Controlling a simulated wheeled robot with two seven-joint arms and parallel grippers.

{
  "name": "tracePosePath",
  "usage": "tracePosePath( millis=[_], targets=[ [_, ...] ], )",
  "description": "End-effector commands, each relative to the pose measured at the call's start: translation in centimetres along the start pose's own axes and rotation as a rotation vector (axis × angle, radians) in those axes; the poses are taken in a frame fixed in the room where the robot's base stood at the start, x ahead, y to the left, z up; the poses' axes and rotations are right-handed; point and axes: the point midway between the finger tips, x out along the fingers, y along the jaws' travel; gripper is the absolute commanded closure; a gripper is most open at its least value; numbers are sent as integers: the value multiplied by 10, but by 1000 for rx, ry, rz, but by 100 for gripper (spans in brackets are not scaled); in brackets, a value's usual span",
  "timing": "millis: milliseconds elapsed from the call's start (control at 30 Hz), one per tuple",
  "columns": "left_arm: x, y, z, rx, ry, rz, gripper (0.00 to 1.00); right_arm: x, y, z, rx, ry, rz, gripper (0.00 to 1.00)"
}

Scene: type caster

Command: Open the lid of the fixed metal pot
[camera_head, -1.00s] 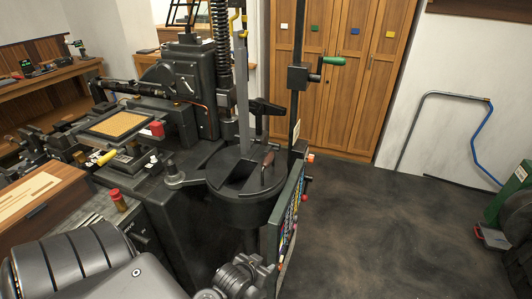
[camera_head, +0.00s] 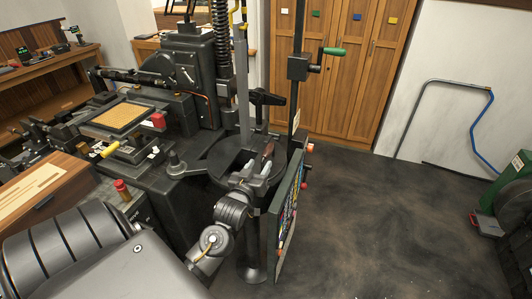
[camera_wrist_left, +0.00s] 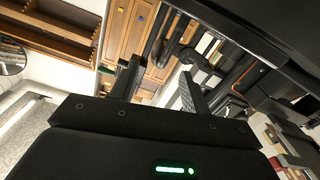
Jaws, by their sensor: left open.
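The fixed metal pot (camera_head: 214,166) is a dark round vessel built into the black machine in the middle of the head view. Its lid shows as a dark flat top with a small reddish-brown handle (camera_head: 268,150) standing at its right side. My left gripper (camera_head: 262,168) is just in front of the handle and over the pot's near right rim; I cannot tell whether it touches. In the left wrist view its two fingers (camera_wrist_left: 158,82) are apart with nothing held between them. My gripper and wrist hide the pot's near right side. My right gripper is not in view.
A grey vertical bar (camera_head: 242,95) rises behind the lid. A panel with coloured pieces (camera_head: 287,215) stands close to the right of my wrist.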

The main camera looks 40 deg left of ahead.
Motion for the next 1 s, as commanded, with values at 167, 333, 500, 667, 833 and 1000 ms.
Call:
tracePosePath(
  millis=[167, 333, 500, 667, 833, 1000],
  targets=[
    [35, 1, -3, 1, -1, 1, 53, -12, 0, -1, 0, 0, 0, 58],
    [58, 1, -1, 0, -2, 0, 53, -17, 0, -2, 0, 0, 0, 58],
    [68, 0, 0, 0, -2, 0, 53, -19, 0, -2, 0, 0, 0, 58],
    [70, 0, 1, 0, -2, 0, 53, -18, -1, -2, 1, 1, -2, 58],
    [70, 0, 1, 0, -2, 1, 58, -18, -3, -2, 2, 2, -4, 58],
    [69, 0, 1, 0, -2, 0, 81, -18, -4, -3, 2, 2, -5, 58]
  ],
)
